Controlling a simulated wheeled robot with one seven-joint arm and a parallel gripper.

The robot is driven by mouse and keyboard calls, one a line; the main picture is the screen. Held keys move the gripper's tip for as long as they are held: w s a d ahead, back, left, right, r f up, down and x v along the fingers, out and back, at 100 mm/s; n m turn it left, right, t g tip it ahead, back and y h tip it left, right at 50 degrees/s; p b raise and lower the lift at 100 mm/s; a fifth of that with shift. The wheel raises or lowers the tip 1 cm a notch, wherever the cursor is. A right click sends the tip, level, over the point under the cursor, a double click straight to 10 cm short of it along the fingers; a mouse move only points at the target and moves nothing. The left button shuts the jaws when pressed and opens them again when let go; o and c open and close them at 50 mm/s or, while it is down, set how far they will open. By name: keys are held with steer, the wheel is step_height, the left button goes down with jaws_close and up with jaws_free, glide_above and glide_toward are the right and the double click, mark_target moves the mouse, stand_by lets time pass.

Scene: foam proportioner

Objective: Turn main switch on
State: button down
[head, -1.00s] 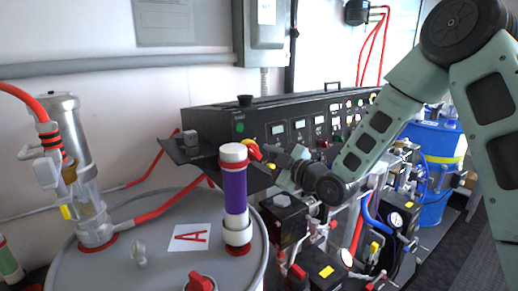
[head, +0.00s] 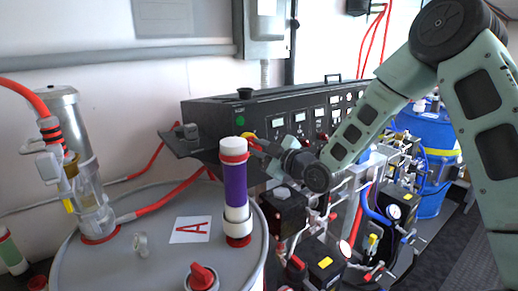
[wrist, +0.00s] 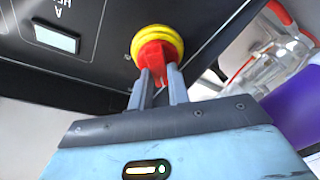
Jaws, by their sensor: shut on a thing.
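The main switch (wrist: 157,50) is a red knob on a round yellow base, set in the black panel near its lower edge. In the wrist view, my gripper (wrist: 160,76) has its two grey fingers closed around the red knob, and the yellow base shows behind it. In the head view, my gripper (head: 262,147) reaches the left end of the panel. There a bit of the yellow base (head: 248,136) shows behind the white-and-purple cylinder, and my wrist hides part of the switch area.
The black control panel (head: 215,115) has several displays and buttons. The cylinder (head: 236,185) stands on the grey drum marked A (head: 120,240), close to my gripper. Black-topped machinery and blue hoses (head: 376,205) lie below my arm. A blue barrel (head: 432,160) stands at right.

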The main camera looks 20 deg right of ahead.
steer(key=shift+f+m+b, duration=0.15)
steer(key=shift+m+b, duration=0.15)
steer(key=shift+b, duration=0.05)
steer(key=m+h+b, duration=0.1)
steer(key=m+b, duration=0.1)
steer(key=m, duration=0.1)
steer(key=m+t+b, duration=0.1)
steer(key=m+b, duration=0.2)
steer(key=m+t+h+b, duration=0.1)
steer(key=m+b, duration=0.1)
steer(key=m, duration=0.2)
steer(key=shift+h, duration=0.3)
steer(key=m+b, duration=0.1)
steer(key=m, duration=0.1)
steer(key=m+h+b, duration=0.1)
steer(key=m, duration=0.2)
steer(key=shift+m+h, duration=0.3)
steer(key=shift+m+h+b, duration=0.8)
steer(key=shift+m+b, duration=0.2)
steer(key=shift+m, duration=1.7)
steer(key=c, duration=1.3)
jaws_free()
steer(key=shift+c, duration=0.2)
